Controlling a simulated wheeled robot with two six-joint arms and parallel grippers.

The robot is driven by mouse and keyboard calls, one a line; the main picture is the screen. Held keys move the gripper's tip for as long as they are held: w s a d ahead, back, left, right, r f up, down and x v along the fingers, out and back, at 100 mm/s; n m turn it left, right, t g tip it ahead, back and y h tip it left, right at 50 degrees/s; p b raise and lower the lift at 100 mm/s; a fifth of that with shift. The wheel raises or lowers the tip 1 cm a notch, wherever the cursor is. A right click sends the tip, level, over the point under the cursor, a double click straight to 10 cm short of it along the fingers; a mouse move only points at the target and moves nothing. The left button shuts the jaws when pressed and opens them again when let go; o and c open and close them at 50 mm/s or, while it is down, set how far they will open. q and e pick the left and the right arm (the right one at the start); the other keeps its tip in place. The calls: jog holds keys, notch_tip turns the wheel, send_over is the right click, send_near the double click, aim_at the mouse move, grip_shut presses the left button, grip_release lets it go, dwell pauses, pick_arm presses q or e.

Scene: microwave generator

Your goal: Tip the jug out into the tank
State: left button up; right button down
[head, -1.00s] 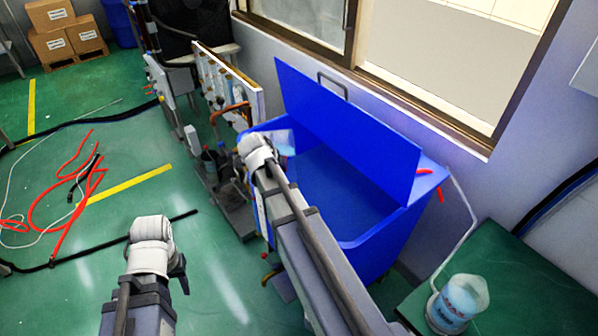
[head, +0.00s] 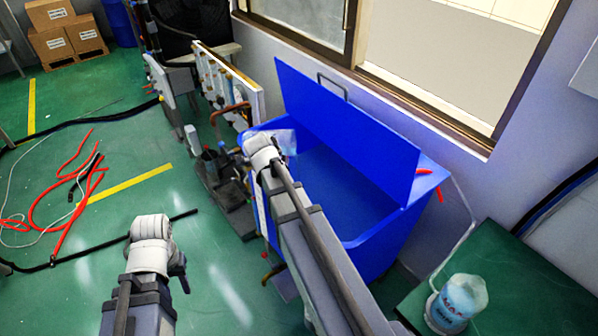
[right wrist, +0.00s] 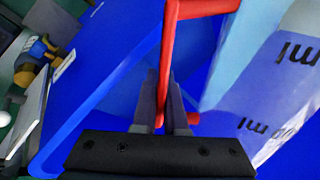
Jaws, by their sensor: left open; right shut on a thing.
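The jug (right wrist: 285,85) is translucent, with dark "ml" markings and a red handle (right wrist: 168,50). My right gripper (right wrist: 165,105) is shut on this handle. In the head view a pale part of the jug (head: 286,140) shows just beyond my right wrist, over the far left end of the tank; that gripper is hidden there. The jug looks tilted; its contents cannot be made out. The blue tank (head: 385,255) has an open top and a raised blue lid (head: 345,130). My left gripper (head: 180,274) is open and empty, over the floor at lower left, partly hidden by its wrist.
Panels with pipes and valves (head: 228,85) stand just left of the tank. A window wall is behind it. A clear container (head: 460,300) with bluish contents stands on a green surface at lower right. Red hoses (head: 85,180) lie on the left floor.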

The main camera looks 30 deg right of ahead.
jog(key=shift+w+a+r+t+y+p, duration=0.15)
jog(key=shift+r+t+y+p, duration=0.15)
jog(key=shift+t+y, duration=0.15)
dwell(0.9)
jog(key=shift+f+m+y, duration=0.25)
jog(key=shift+f+m, duration=0.05)
jog(key=shift+a+r, duration=0.1)
